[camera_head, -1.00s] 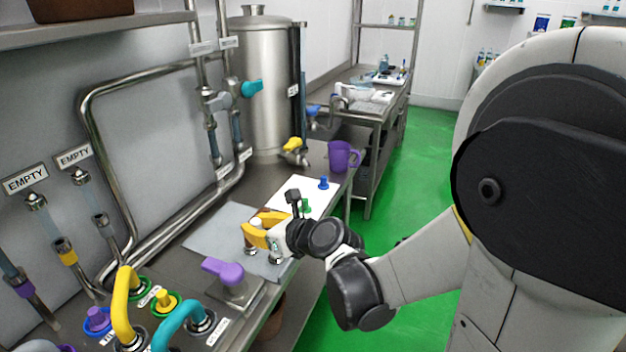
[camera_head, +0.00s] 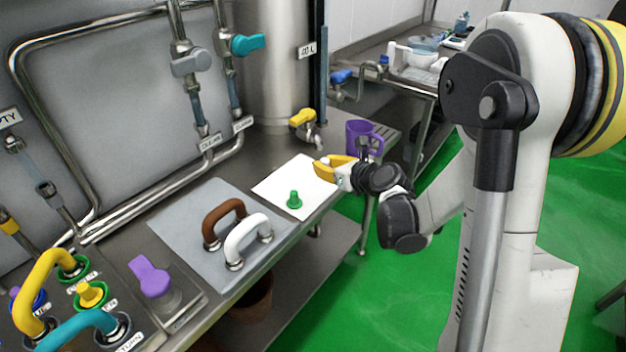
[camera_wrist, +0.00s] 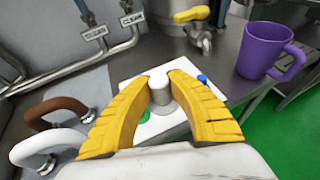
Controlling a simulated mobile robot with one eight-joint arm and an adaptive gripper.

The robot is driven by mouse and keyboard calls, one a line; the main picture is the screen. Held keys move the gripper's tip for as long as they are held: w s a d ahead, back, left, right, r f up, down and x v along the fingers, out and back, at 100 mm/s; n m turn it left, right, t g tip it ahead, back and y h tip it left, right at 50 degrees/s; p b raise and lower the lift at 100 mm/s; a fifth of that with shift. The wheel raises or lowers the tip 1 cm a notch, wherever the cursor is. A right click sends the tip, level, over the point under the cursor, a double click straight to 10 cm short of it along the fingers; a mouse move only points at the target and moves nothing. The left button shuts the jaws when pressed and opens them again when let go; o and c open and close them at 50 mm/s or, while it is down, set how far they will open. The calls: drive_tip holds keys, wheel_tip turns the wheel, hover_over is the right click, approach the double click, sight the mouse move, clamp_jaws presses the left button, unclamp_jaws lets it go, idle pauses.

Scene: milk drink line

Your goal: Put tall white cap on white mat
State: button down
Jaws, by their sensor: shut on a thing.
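The tall white cap (camera_wrist: 160,90) is between the yellow fingers of my gripper (camera_wrist: 161,82), which are shut on it in the wrist view. In the head view, my gripper (camera_head: 323,167) is over the right part of the white mat (camera_head: 283,186), and the cap is hard to make out there. The mat also shows below the cap in the wrist view (camera_wrist: 160,130). I cannot tell whether the cap's base touches the mat.
A green cap (camera_head: 294,200) stands on the mat, and a blue cap (camera_wrist: 203,79) is close to the right finger. A purple mug (camera_wrist: 264,50) stands at the right. White (camera_head: 246,236) and brown (camera_head: 221,214) handles stand on a grey mat (camera_head: 185,228).

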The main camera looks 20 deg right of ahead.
drive_tip(key=b, duration=0.4)
hover_over(301, 183)
wheel_tip(301, 183, down, 8)
drive_tip(key=shift+w+d+r, duration=0.1)
drive_tip(key=shift+f+b, duration=1.15)
drive_tip(key=shift+f, duration=0.7)
drive_tip(key=shift+f, duration=0.1)
drive_tip(key=shift+f, duration=0.15)
drive_tip(key=c, duration=1.3)
unclamp_jaws()
drive_tip(key=shift+c, duration=0.2)
drive_tip(key=shift+r, duration=0.2)
